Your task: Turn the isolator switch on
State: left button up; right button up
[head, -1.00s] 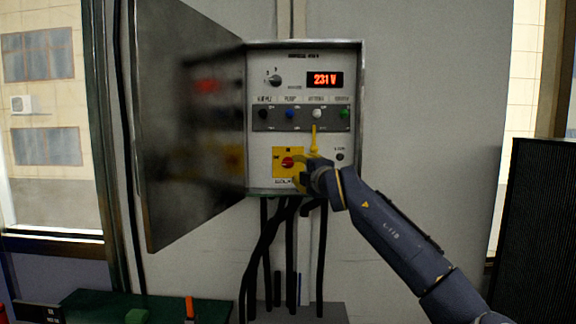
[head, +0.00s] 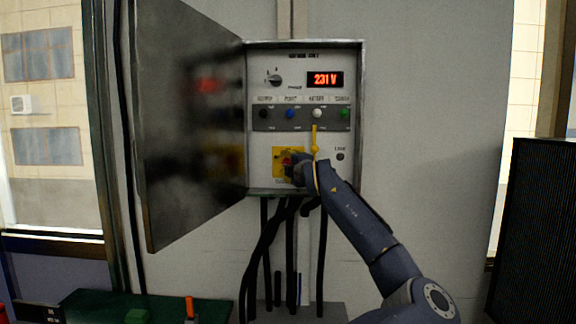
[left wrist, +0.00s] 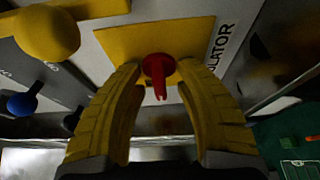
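The red isolator switch knob (left wrist: 158,68) sits on a square yellow plate marked "ISOLATOR" (left wrist: 120,38) in the left wrist view. In the head view the yellow plate (head: 278,153) is at the lower left of the open panel, with the knob mostly hidden behind my gripper. My left gripper (head: 294,165) is at the plate, its arm coming from the lower right. In the left wrist view the yellow fingers of my left gripper (left wrist: 158,72) are apart, one on each side of the knob. I cannot tell whether they touch it. My right gripper is not in view.
The cabinet door (head: 190,120) is swung open to the left. A yellow lever (head: 315,139) is right of the plate. Above are a row of coloured knobs (head: 290,114), a display (head: 325,79) reading 231 V and a rotary selector (head: 275,80). Black cables (head: 266,245) hang below.

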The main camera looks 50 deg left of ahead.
pick_arm(q)
jog(key=shift+c, duration=0.3)
grip_shut()
jog(key=shift+m, duration=0.3)
jog(key=m+y, duration=0.1)
jog(key=m, duration=0.1)
jog(key=shift+s+m+t, duration=0.1)
jog(key=shift+m+t, duration=0.3)
jog(key=m+t, duration=0.1)
jog(key=m, duration=0.2)
jog(key=m+t+y, duration=0.1)
jog(key=m, duration=0.2)
jog(key=m+t, duration=0.1)
jog(key=m, duration=0.2)
jog(key=m+t, duration=0.2)
jog(key=m, duration=0.1)
jog(key=shift+m+h, duration=0.3)
jog(key=shift+r+m+t+h, duration=0.1)
jog(key=shift+m+t+h, duration=0.5)
jog(key=shift+m, duration=1)
jog(key=shift+m+t+h, duration=0.2)
jog(key=shift+m+t, duration=0.8)
jog(key=shift+m, duration=0.6)
